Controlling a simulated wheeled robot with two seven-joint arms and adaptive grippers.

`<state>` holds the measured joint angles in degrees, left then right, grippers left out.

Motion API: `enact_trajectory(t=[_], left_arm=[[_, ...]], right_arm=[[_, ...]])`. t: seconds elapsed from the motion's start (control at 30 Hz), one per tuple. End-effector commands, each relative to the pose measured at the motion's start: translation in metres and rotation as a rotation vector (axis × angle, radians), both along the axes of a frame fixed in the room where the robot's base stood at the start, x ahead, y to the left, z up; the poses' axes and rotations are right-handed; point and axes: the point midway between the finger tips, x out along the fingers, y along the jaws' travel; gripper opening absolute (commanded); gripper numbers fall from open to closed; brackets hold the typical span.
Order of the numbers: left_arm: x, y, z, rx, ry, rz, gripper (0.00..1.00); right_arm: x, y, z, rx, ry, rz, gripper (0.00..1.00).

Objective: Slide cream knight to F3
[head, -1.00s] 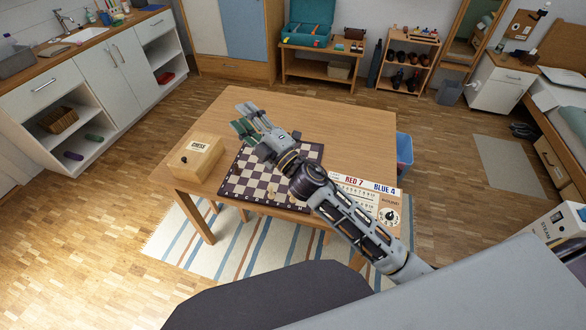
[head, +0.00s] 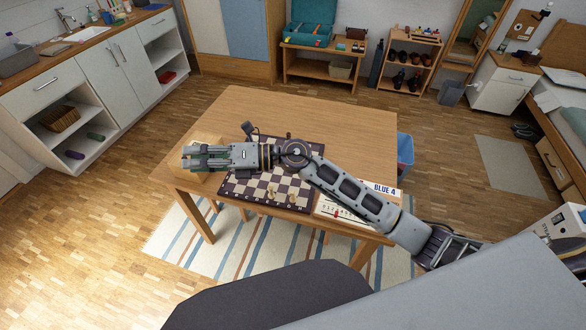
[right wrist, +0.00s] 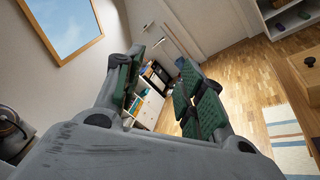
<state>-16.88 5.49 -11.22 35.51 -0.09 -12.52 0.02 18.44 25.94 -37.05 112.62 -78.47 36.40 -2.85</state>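The chessboard (head: 243,187) lies on the wooden table, partly covered by my right arm. Two small cream pieces stand near its front edge, one left (head: 272,192) and one right (head: 292,198). They are too small to tell which is the knight. A dark piece (head: 289,135) shows at the far edge. My right gripper (head: 187,157) points left, above the wooden chess box and beyond the board's left side. In the right wrist view its green-padded fingers (right wrist: 158,88) are apart with nothing between them. My left gripper is not in view.
The chess box (head: 207,139) sits at the table's left, partly hidden by my gripper; it also shows in the right wrist view (right wrist: 305,80). A scoreboard (head: 330,207) lies right of the chessboard, partly under my arm. The table's far part (head: 290,105) is clear.

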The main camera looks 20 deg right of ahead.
Motion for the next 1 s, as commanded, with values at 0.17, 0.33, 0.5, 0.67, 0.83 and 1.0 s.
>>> enact_trajectory(t=[0.17,0.33,0.5,0.67,0.83,1.0], left_arm=[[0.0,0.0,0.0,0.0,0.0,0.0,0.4],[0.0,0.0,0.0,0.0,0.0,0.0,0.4],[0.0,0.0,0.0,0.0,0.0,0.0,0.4],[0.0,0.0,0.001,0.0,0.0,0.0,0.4],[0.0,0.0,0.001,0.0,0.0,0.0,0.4],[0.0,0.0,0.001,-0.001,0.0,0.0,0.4]], right_arm=[[-0.009,0.003,-0.025,-0.158,-0.074,0.087,0.39],[-0.015,-0.001,-0.051,-0.313,-0.134,0.166,0.39],[-0.017,-0.013,-0.078,-0.477,-0.183,0.236,0.39],[-0.015,-0.031,-0.103,-0.633,-0.22,0.294,0.39],[-0.01,-0.056,-0.126,-0.806,-0.248,0.349,0.39],[-0.001,-0.088,-0.146,-0.982,-0.26,0.395,0.39]])
